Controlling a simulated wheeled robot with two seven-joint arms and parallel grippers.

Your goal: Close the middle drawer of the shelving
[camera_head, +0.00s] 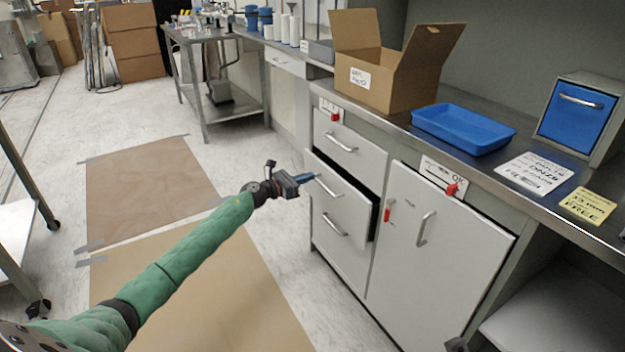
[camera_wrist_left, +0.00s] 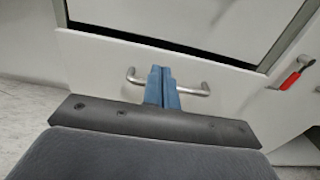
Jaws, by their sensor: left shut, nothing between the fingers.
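The middle drawer (camera_head: 340,207) of the grey shelving stands partly out, with a dark gap along its top and right side. Its bar handle (camera_head: 328,187) is on the front. My left gripper (camera_head: 306,178) is at this handle, its blue fingers shut with nothing between them. In the left wrist view the shut fingers (camera_wrist_left: 162,87) overlap the middle of the handle (camera_wrist_left: 196,91); whether they touch it I cannot tell. The drawer front (camera_wrist_left: 95,62) fills much of that view, below the dark gap. My right gripper's fingers are not seen.
The top drawer (camera_head: 345,145) and the lower drawer (camera_head: 335,240) look shut. A cupboard door (camera_head: 430,240) with a red tag is to the right. An open carton (camera_head: 375,85) and blue tray (camera_head: 462,128) stand on the counter. The floor in front is clear.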

